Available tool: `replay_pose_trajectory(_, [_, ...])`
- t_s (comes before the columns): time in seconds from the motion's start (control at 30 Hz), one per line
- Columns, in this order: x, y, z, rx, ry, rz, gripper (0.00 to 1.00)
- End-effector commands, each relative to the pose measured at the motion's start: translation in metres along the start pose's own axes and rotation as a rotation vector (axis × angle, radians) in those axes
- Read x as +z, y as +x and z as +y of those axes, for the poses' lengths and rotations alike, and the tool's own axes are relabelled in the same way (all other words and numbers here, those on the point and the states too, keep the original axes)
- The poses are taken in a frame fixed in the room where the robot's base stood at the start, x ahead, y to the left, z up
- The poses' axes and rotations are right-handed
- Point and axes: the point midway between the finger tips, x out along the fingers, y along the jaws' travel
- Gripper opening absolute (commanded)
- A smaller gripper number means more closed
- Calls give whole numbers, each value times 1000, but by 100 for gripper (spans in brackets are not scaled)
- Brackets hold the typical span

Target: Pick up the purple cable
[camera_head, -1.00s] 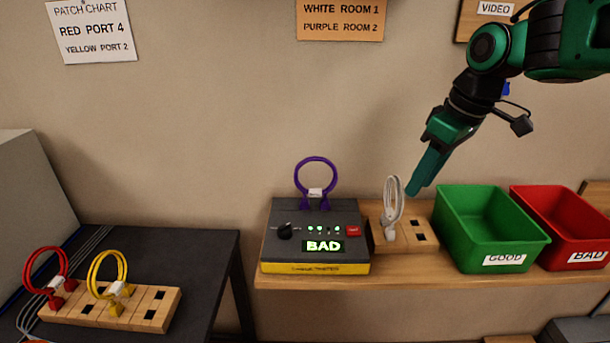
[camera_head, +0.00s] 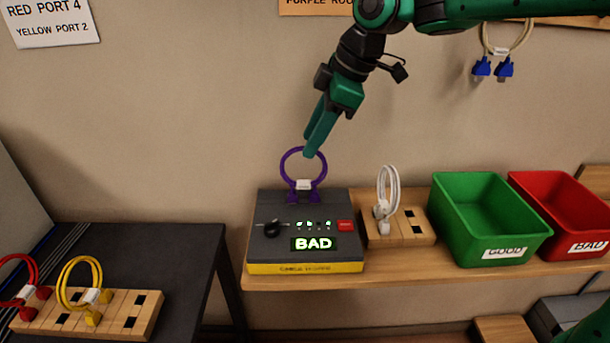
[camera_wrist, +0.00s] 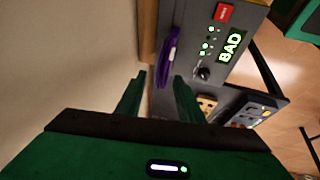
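The purple cable (camera_head: 290,158) is a loop with a white label, standing upright with both ends at the back of the grey cable tester (camera_head: 275,205), whose display reads BAD. My gripper (camera_head: 311,150) points down at the top of the loop from above. In the wrist view, the purple cable (camera_wrist: 168,52) is seen nearly edge-on, just beyond and between the two fingers of my gripper (camera_wrist: 157,85). The fingers are apart with nothing between them.
A white cable (camera_head: 389,190) stands in a wooden block (camera_head: 400,239) right of the tester. A green GOOD bin (camera_head: 492,225) and red BAD bin (camera_head: 575,215) are further right. Red (camera_head: 20,263) and yellow (camera_head: 66,275) cables stand at left. The wall is close behind.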

Motion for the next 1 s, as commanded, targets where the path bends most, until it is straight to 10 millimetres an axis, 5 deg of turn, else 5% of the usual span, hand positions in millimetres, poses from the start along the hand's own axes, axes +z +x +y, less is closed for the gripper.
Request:
replay_pose_trajectory(0.27, [0,37,-1,-3,1,-1,34])
replay_pose_trajectory(0.57, [0,42,0,-1,1,-1,34])
replay_pose_trajectory(0.73, [1,42,0,0,2,-1,0])
replay_pose_trajectory(1.0, [1,41,0,0,2,-1,0])
